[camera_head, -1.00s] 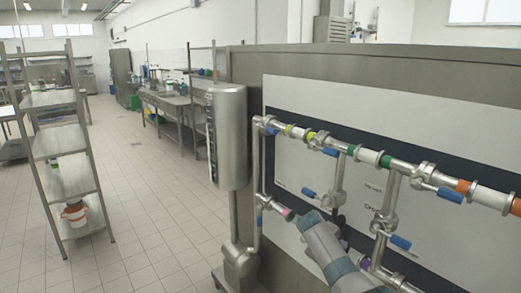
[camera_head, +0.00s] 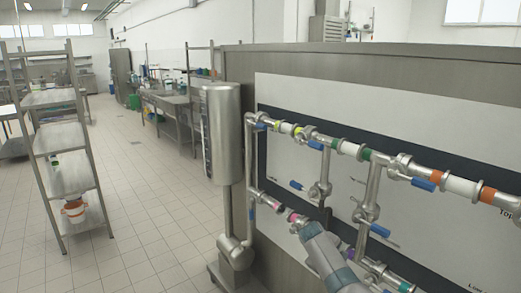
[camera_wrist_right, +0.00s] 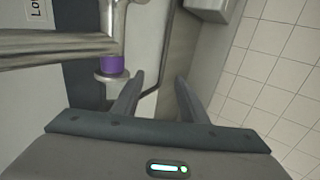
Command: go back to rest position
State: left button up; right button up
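My right arm comes in at the bottom of the head view, in front of the pipe rack (camera_head: 375,185). My right gripper shows in the right wrist view (camera_wrist_right: 160,77), with two dark fingers apart and nothing between them. A metal pipe (camera_wrist_right: 55,45) with a purple band (camera_wrist_right: 111,65) lies to the left of the fingers in that view, apart from them. In the head view the right fingers are hard to make out against the pipes. My left gripper is not in view.
A steel cylinder (camera_head: 222,130) on a pipe stands left of the rack, before a panelled wall (camera_head: 400,110).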

jog(key=s+f+g+y+b, duration=0.1)
jog(key=s+f+b, duration=0.1)
jog(key=s+f, duration=1.05)
jog(key=s+a+f+m+y+b, duration=0.15)
jog(key=s+f, duration=0.55)
jog(key=f, duration=1)
jog(key=s+f+g+y+b, duration=0.1)
jog(key=s+f+b, duration=0.1)
jog(key=s+f, duration=1)
jog(key=s+f+m+b, duration=0.2)
jog(key=s+f+b, duration=0.1)
jog(key=s+f, duration=1.5)
jog(key=s+d+f+m+y+b, duration=0.1)
jog(key=s+f, duration=0.1)
jog(key=s, duration=1.2)
jog(key=s+f+g+b, duration=0.1)
jog(key=s+f, duration=0.1)
jog(key=s, duration=1.2)
jog(key=shift+s+d+f+m+y, duration=0.15)
jog(key=shift+s+d+m+y, duration=0.2)
jog(key=shift+s, duration=0.05)
